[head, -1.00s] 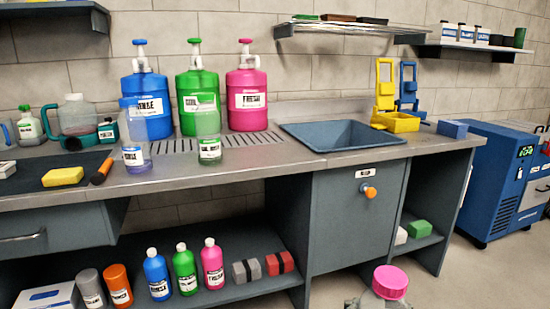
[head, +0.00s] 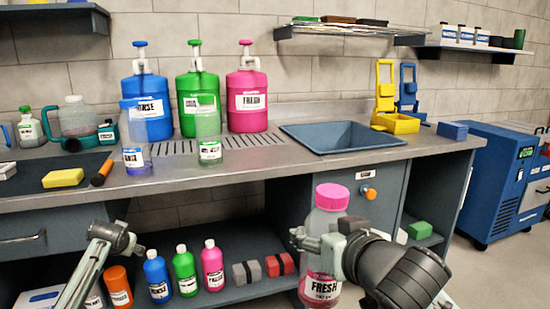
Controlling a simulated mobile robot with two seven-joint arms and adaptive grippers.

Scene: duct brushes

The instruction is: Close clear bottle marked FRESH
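A clear bottle (head: 323,232) with a FRESH label and pink liquid low in it is upright in front of the cabinet. A wide pink cap (head: 331,197) sits on its top; I cannot tell whether it is tight. My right gripper (head: 322,243) is shut around the bottle's middle and holds it up; my wrist hides part of its right side. My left gripper (head: 117,239) is at the lower left, apart from the bottle and with nothing visible in it; its finger opening is unclear.
A pink FRESH jug (head: 247,100) stands on the counter beside green and blue jugs. Two other clear bottles (head: 209,150) (head: 136,159) stand before them. A small pink bottle (head: 212,266) stands on the lower shelf. The sink (head: 340,137) is at the right.

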